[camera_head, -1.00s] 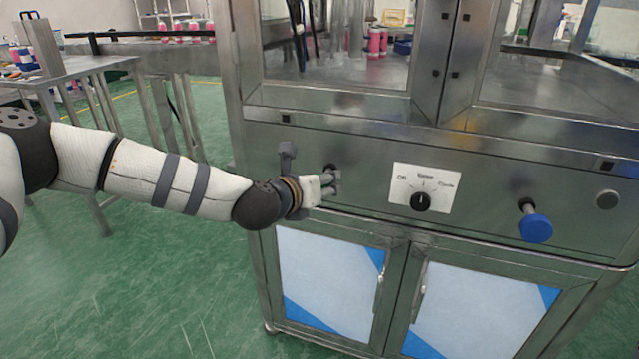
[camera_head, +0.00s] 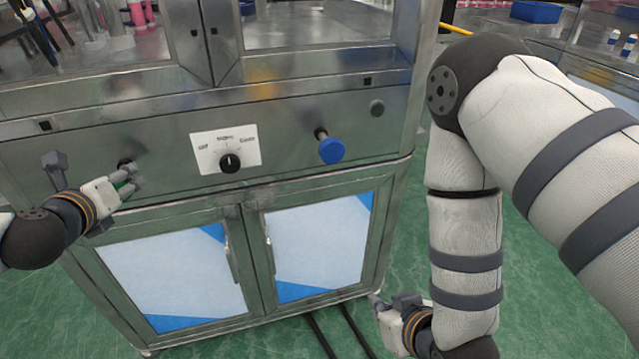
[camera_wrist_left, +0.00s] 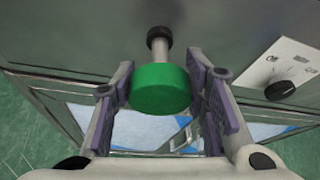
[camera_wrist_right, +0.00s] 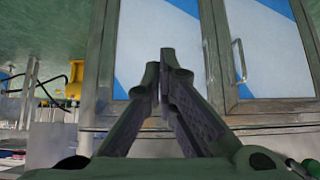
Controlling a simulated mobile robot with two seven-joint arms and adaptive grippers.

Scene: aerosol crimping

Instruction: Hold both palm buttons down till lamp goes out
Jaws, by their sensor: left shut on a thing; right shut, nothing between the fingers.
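A green palm button (camera_wrist_left: 160,89) on a short stem sticks out of the machine's front panel. My left gripper (camera_head: 130,181) is shut on it, one finger on each side, as the left wrist view shows. In the head view the fingers mostly hide the green button. A blue palm button (camera_head: 331,150) sticks out at the right of the panel with nothing touching it. My right gripper (camera_head: 385,312) is low, in front of the cabinet's lower right corner. Its fingertips (camera_wrist_right: 165,65) meet with nothing between them. I see no lit lamp; a small round grey fitting (camera_head: 377,108) is dark.
A white plate with a black selector knob (camera_head: 230,163) sits between the buttons. Cabinet doors with handles (camera_head: 232,262) are below the panel. Glass windows are above it. Green floor (camera_head: 405,245) is open to the right of the machine.

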